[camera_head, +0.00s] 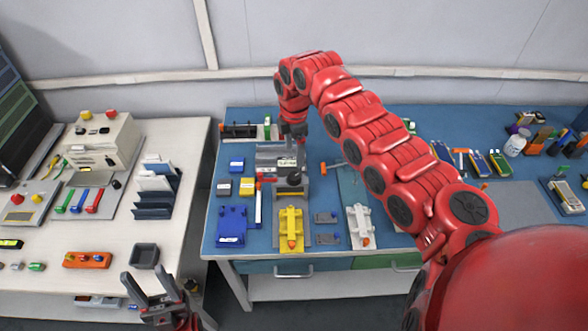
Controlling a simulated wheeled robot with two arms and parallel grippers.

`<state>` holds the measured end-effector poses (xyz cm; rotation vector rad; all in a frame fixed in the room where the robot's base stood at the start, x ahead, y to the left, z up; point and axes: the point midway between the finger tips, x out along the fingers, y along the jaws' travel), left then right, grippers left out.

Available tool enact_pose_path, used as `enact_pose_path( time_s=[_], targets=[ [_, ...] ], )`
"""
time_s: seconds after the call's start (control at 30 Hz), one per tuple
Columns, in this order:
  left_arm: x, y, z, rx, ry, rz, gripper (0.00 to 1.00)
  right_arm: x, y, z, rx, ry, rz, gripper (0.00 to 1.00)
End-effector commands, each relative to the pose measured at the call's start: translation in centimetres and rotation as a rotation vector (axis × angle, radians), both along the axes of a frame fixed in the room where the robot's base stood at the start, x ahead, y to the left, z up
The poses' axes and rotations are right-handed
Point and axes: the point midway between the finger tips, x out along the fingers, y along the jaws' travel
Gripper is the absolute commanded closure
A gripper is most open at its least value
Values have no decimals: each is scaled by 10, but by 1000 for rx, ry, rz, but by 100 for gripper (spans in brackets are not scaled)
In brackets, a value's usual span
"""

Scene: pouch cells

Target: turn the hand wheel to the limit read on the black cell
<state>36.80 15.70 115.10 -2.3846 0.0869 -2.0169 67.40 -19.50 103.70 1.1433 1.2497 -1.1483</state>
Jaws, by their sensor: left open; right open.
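My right gripper (293,132) points down over a grey machine (268,157) on the blue workbench; its fingers are small here and partly merge with the machine. A dark round knob (294,178), which may be the hand wheel, sits on the machine's front, just below that gripper. A small label shows on the machine, but I cannot read it. My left gripper (152,282) is open and empty at the lower left, in front of the white table.
Blue (231,225) and yellow (291,228) fixtures stand along the bench's front. A white table (120,222) with a beige device (100,138) stands left, across a gap. My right arm hides part of the bench. A bottle (517,142) stands far right.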

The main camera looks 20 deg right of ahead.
Motion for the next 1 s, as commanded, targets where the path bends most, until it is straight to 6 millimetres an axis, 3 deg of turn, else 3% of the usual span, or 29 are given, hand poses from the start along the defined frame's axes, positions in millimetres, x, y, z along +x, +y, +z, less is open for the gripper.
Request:
enact_pose_path(
  time_s=[0.03, 0.2, 0.43, 0.6, 0.87, 1.0],
  targets=[
    [0, 0, 10, 0, 0, 0, 48, -2, 1, -8, 0, 6, 1, 18],
    [0, 0, 23, 0, 0, 0, 48, -3, 3, -50, 3, 7, 3, 18],
    [0, 0, 31, 0, 0, 0, 48, 0, 3, -89, 5, 0, 1, 18],
    [0, 0, 32, 0, 0, 0, 48, 0, 1, -101, 2, -1, 2, 18],
    [0, 0, 32, 0, 0, 0, 48, 0, 1, -102, 1, -3, 1, 18],
    [0, 0, 32, 0, 0, 0, 48, 0, 1, -102, 1, -3, 1, 42]
  ],
)
